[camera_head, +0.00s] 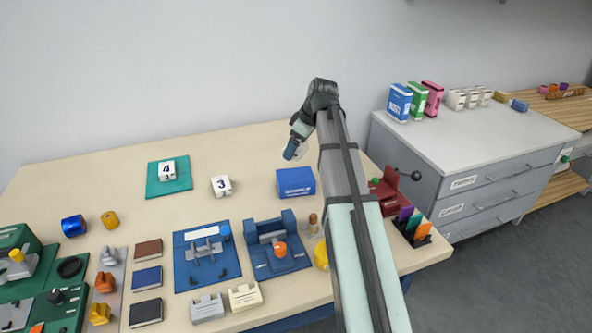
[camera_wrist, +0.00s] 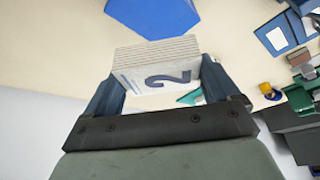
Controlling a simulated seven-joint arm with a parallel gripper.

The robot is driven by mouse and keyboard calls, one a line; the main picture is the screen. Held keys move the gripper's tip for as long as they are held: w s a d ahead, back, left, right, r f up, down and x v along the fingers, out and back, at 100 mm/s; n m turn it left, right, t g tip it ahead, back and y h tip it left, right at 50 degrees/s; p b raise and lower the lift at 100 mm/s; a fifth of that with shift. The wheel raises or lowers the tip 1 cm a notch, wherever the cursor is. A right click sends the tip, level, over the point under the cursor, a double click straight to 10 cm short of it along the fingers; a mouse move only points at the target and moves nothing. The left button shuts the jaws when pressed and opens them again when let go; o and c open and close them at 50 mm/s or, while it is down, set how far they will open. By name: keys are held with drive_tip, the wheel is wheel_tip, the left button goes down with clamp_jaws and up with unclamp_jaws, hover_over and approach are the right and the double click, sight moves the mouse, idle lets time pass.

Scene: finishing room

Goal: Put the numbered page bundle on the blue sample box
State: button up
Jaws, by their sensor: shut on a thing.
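My gripper (camera_head: 292,152) is above the table, just behind and above the blue sample box (camera_head: 296,182) in the head view. In the wrist view my gripper (camera_wrist: 165,95) is shut on a white page bundle (camera_wrist: 158,65) with a dark 2 on its face. The blue box also shows at the top of the wrist view (camera_wrist: 150,14), beyond the bundle and partly cut off. The held bundle is mostly hidden in the head view. A bundle marked 4 (camera_head: 168,170) sits on a teal mat (camera_head: 185,185). A bundle marked 3 (camera_head: 221,186) stands on the bare table.
Blue fixtures (camera_head: 207,258) and (camera_head: 277,248), several dark notebooks (camera_head: 147,278) and small clips (camera_head: 245,297) fill the front of the table (camera_head: 120,175). A red lever press (camera_head: 390,188) stands right of my arm. A grey cabinet (camera_head: 470,150) is further right.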

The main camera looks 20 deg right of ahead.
sight(292, 174)
drive_tip(key=shift+f, duration=4.1)
drive_tip(key=shift+f, duration=0.2)
drive_tip(key=o, duration=0.8)
drive_tip(key=shift+r, duration=0.15)
drive_tip(key=v, duration=1.2)
